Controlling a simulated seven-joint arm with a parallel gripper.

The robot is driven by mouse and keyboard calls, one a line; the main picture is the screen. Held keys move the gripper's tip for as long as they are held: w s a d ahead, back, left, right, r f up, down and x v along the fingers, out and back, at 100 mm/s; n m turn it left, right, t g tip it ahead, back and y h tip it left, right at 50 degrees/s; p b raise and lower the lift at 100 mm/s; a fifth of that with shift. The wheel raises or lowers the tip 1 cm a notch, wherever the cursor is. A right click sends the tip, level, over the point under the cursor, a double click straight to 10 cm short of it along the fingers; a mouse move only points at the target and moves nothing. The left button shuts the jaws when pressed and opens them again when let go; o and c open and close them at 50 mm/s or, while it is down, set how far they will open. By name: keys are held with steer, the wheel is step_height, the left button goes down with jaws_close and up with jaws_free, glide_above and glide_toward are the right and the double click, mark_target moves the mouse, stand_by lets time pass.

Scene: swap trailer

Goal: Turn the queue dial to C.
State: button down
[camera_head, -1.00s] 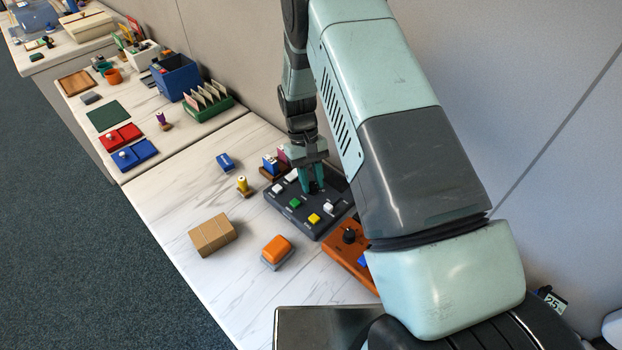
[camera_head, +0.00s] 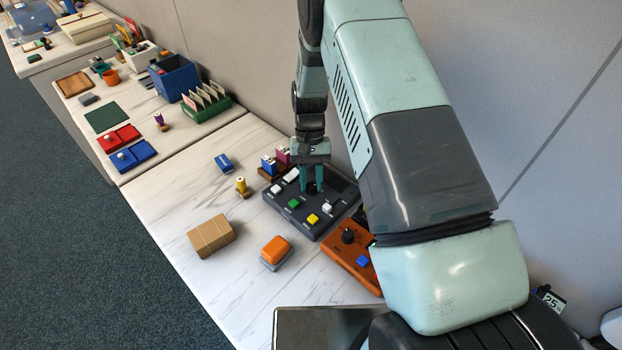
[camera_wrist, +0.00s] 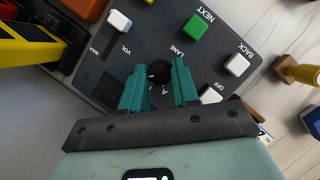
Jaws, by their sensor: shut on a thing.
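My gripper (camera_head: 312,184) points down at the dark grey control panel (camera_head: 275,203), with its two teal fingers around a small black round dial (camera_wrist: 158,73). The fingers are shut on this dial, one on each side. In the wrist view the word LANE is beside the dial and a letter A is on its opposite side. The other letters around it are hidden by the fingers or too small to read. I see no label reading queue. In the head view the fingers mostly cover the dial.
The panel also bears a green NEXT button (camera_wrist: 195,34), a white BACK button (camera_wrist: 237,65), a VOL slider (camera_wrist: 119,21) and a yellow button (camera_head: 313,218). An orange box (camera_head: 340,252) with a black knob stands beside it. A brown box (camera_head: 211,236) lies on the open table.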

steer(key=c, duration=0.9)
jaws_free()
steer(key=v, duration=1.1)
